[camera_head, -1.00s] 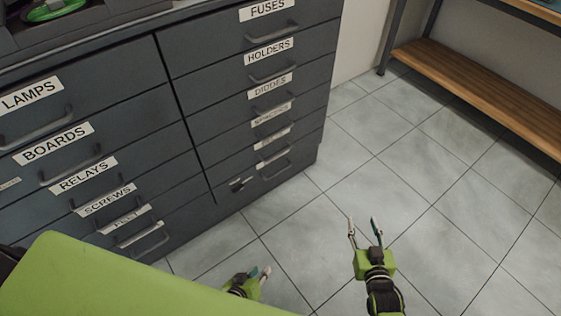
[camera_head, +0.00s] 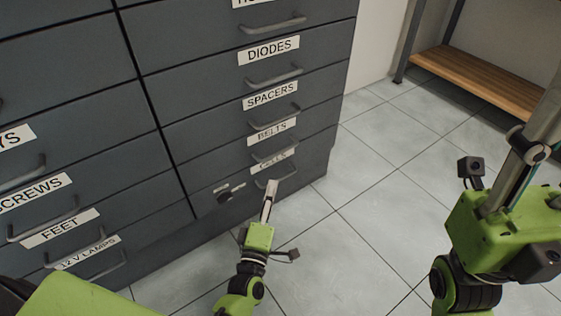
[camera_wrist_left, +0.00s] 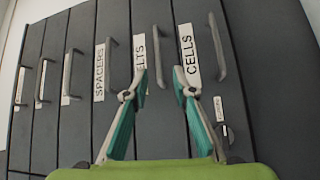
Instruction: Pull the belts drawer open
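The belts drawer (camera_head: 225,155) is a dark grey front in the right column of the cabinet, under the spacers drawer and above the cells drawer. It looks shut, flush with its neighbours. Its grey bar handle (camera_head: 275,154) also shows in the left wrist view (camera_wrist_left: 158,50). My left gripper (camera_head: 270,190) is in front of the lower drawers; in the left wrist view (camera_wrist_left: 159,82) its two fingers are open, one on either side of the belts handle in the picture. Contact cannot be told. My right gripper (camera_head: 510,215) is large at the right; its fingertips are not clearly seen.
The cells drawer handle (camera_wrist_left: 218,48) is close beside the left fingers. A small lock or knob (camera_head: 226,195) is at the lower cabinet front. Tiled floor (camera_head: 370,220) is clear right of the cabinet. A wooden-shelved bench (camera_head: 480,80) stands at the back right.

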